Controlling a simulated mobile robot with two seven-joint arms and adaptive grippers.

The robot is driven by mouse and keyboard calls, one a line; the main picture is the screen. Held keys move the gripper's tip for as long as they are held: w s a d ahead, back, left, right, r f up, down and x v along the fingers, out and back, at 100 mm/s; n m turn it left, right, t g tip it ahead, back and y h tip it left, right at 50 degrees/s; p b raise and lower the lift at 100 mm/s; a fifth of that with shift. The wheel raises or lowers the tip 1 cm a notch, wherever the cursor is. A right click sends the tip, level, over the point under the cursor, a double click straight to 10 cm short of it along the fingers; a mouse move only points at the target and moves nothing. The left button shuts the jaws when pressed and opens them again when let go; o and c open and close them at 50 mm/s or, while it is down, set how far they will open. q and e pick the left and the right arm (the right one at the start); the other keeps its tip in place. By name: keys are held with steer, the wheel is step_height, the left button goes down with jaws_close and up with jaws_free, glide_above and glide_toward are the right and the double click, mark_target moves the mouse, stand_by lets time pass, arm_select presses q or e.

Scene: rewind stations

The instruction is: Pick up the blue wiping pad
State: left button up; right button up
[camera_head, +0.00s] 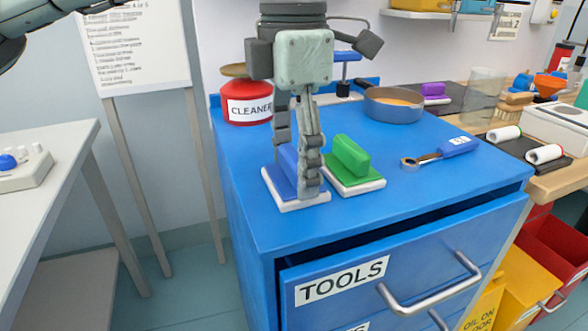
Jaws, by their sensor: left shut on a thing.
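The blue wiping pad (284,176) has a blue top on a white base and sits on the blue tool cabinet's top, near its front left side. My left gripper (299,178) points straight down and is shut on the blue wiping pad. Its fingers hide part of the blue top. The white base appears to rest on the cabinet top. My right gripper is not in view.
A green wiping pad (350,160) stands close to the right of the gripper. A red cleaner tin (247,104) is behind left, a grey pan (392,105) behind right. A blue-handled tool (442,151) lies at right. The cabinet's front edge is clear; its TOOLS drawer (390,265) is slightly open.

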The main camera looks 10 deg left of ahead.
arm_select(q)
steer(key=shift+f, duration=0.25)
